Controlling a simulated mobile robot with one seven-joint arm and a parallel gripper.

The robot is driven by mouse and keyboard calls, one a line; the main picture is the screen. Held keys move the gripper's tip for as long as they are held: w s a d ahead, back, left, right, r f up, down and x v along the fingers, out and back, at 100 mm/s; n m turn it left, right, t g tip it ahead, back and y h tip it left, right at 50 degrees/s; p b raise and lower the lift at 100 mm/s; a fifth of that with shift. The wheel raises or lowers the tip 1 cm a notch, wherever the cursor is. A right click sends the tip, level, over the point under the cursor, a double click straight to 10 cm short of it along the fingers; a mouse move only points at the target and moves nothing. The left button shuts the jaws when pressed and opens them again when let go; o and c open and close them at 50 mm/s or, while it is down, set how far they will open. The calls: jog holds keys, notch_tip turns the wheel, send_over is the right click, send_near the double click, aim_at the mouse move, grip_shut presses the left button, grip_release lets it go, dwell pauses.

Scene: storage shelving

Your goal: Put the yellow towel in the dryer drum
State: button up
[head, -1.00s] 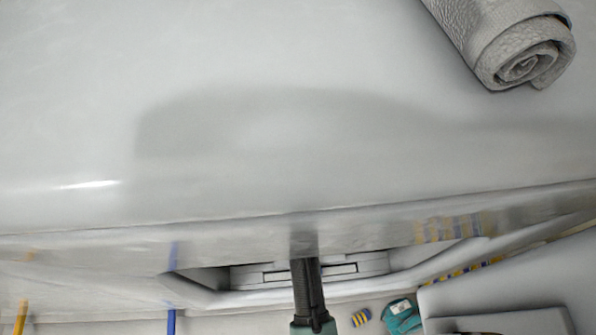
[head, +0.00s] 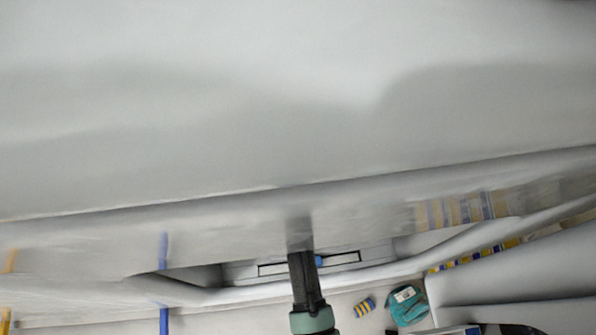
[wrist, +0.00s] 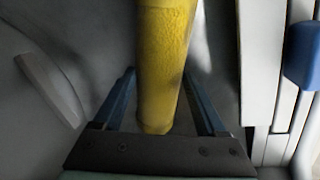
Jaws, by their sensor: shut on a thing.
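The yellow towel (wrist: 163,62) is a rolled, upright-looking cylinder in the middle of the wrist view. My gripper (wrist: 159,78) has a dark finger on each side of it and is shut on it. The towel's upper end runs out of the picture. A grey surface with a pale raised rib (wrist: 50,88) lies at the left; I cannot tell for sure whether it is the dryer drum. In the head view the towel and my fingertips are hidden; only my dark arm shows at the bottom, reaching to a pale edge.
A broad white surface (head: 270,120) fills most of the head view. A blue post (head: 164,290) stands lower left. A teal item (head: 408,305) and a small striped item (head: 365,307) lie lower right. In the wrist view, white panels (wrist: 262,65) and a blue block (wrist: 302,55) stand close at the right.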

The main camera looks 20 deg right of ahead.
jog(key=shift+f, duration=0.45)
jog(key=o, duration=1.5)
jog(key=shift+o, duration=0.2)
jog(key=shift+r, duration=0.35)
jog(key=p+v, duration=0.6)
jog(key=v, duration=0.6)
jog(key=shift+r+p, duration=0.25)
jog(key=shift+p, duration=0.05)
